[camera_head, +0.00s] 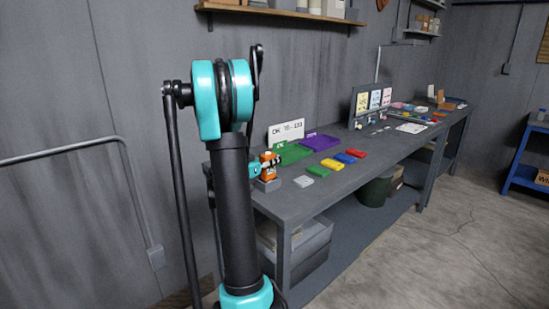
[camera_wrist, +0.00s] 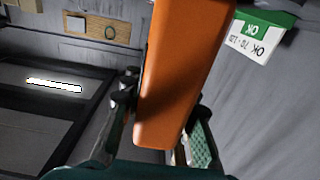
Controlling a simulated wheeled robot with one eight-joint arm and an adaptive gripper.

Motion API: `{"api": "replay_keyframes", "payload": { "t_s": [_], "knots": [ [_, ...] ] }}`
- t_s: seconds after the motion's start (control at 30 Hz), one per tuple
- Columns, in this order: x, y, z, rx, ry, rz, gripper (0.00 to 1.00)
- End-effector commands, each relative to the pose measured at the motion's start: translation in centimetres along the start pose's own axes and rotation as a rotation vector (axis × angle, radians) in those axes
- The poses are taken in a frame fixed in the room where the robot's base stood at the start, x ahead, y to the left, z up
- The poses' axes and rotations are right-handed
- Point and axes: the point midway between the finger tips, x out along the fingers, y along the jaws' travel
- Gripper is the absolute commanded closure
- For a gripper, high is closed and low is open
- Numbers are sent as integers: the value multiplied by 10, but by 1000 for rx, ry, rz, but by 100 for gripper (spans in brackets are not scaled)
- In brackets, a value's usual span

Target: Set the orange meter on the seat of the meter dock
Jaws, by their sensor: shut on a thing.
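The orange meter (camera_head: 269,160) shows small in the head view, at the near end of the grey bench. In the wrist view the orange meter (camera_wrist: 182,70) fills the middle as a long block. My gripper (camera_wrist: 165,108) is shut on it, with one finger on each side. In the head view my gripper (camera_head: 256,169) is partly hidden behind my arm. A small dark grey block (camera_head: 269,185), perhaps the meter dock, stands on the bench just below the meter. I cannot tell whether the meter touches it, and its seat is not clearly seen.
The bench (camera_head: 345,182) runs back along the wall. Green (camera_head: 292,153) and purple (camera_head: 321,142) trays lie behind the meter, by a white "OK" sign (camera_head: 286,132). Grey, green, blue and red blocks lie to the right. A shelf (camera_head: 275,12) hangs above.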

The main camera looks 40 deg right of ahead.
Motion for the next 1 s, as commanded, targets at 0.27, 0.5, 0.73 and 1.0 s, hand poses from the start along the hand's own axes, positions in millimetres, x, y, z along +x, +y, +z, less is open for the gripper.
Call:
{"api": "replay_keyframes", "payload": {
  "t_s": [0.27,0.5,0.73,1.0],
  "knots": [
    [0,0,4,0,0,0,100],
    [0,0,4,0,0,0,100],
    [0,0,6,0,0,0,100],
    [0,0,13,0,0,0,100]
  ]
}}
